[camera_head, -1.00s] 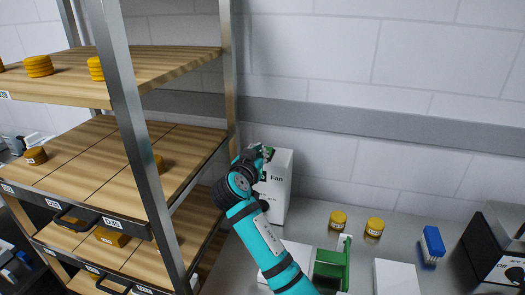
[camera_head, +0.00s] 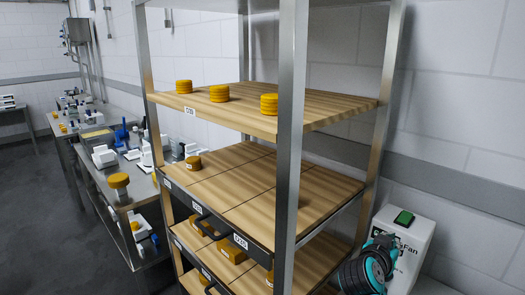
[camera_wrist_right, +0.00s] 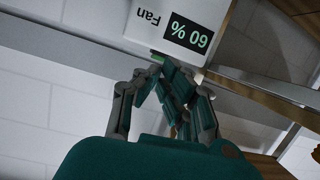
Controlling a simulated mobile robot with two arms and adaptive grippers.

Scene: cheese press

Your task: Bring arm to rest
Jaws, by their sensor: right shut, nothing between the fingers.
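My right gripper (camera_head: 382,243) is at the lower right of the head view, in front of the white fan box (camera_head: 411,237). The box has a green button (camera_head: 404,217) on top. In the right wrist view the gripper's fingers (camera_wrist_right: 172,78) are closed together with nothing between them. They point toward the fan box (camera_wrist_right: 150,20), whose display reads 60 % and looks upside down. Whether the fingertips touch the box I cannot tell. My left gripper is not in view.
A metal rack with wooden shelves (camera_head: 330,104) stands just left of the right gripper, its post (camera_head: 290,130) close by. Several yellow cheese rounds (camera_head: 219,93) sit on it. Workbenches (camera_head: 90,155) with equipment are at the left. The grey floor there is clear.

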